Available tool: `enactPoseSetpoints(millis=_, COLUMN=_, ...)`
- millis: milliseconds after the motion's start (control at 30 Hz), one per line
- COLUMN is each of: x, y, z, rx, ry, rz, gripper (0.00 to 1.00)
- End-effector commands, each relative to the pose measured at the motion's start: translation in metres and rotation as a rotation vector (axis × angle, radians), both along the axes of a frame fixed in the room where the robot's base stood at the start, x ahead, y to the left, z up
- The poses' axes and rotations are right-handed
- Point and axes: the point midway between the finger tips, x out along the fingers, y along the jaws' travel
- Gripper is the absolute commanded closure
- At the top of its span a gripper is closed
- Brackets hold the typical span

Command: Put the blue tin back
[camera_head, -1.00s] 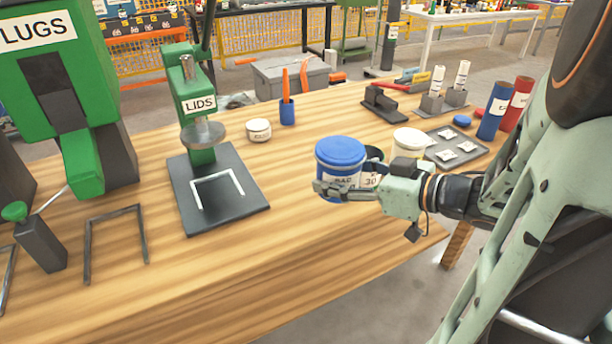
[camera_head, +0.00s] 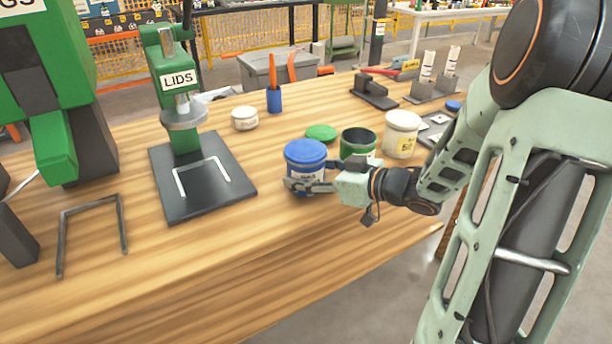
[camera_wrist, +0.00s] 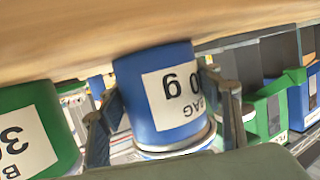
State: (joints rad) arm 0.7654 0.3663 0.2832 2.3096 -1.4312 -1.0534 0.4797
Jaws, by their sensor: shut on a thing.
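The blue tin (camera_head: 306,160) with a blue lid and white label is held upright near the front edge of the wooden bench. My gripper (camera_head: 305,185) is shut on it from the right, with fingers on either side of the tin. In the wrist view the blue tin (camera_wrist: 165,95) shows upside down between the two fingers (camera_wrist: 160,115). Whether its base touches the bench is hard to tell. A green tin (camera_head: 358,143) without a lid stands just behind and right of it, and also shows in the wrist view (camera_wrist: 35,125).
A green lid (camera_head: 321,132) lies behind the blue tin. A white tin with yellow marking (camera_head: 402,134) stands right of the green tin. The green LIDS press (camera_head: 185,125) stands left on a dark plate (camera_head: 205,200). Bare bench lies between plate and tin.

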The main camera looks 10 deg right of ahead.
Motion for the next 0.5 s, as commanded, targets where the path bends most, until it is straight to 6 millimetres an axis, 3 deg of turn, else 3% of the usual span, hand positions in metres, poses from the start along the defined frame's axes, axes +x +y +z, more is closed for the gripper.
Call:
enactPoseSetpoints(millis=267, x=-0.0001, y=0.0001, z=-0.0014, rx=0.001, ry=-0.001, rz=0.000, gripper=0.70)
enactPoseSetpoints(millis=300, x=-0.0001, y=0.0000, z=-0.0023, rx=0.000, ry=0.000, rz=0.000, gripper=0.40)
enactPoseSetpoints(millis=433, x=-0.0002, y=0.0000, z=-0.0015, rx=-0.001, ry=-0.001, rz=0.000, gripper=0.26)
enactPoseSetpoints(millis=500, x=-0.0002, y=0.0000, z=-0.0015, rx=-0.001, ry=-0.001, rz=0.000, gripper=0.24)
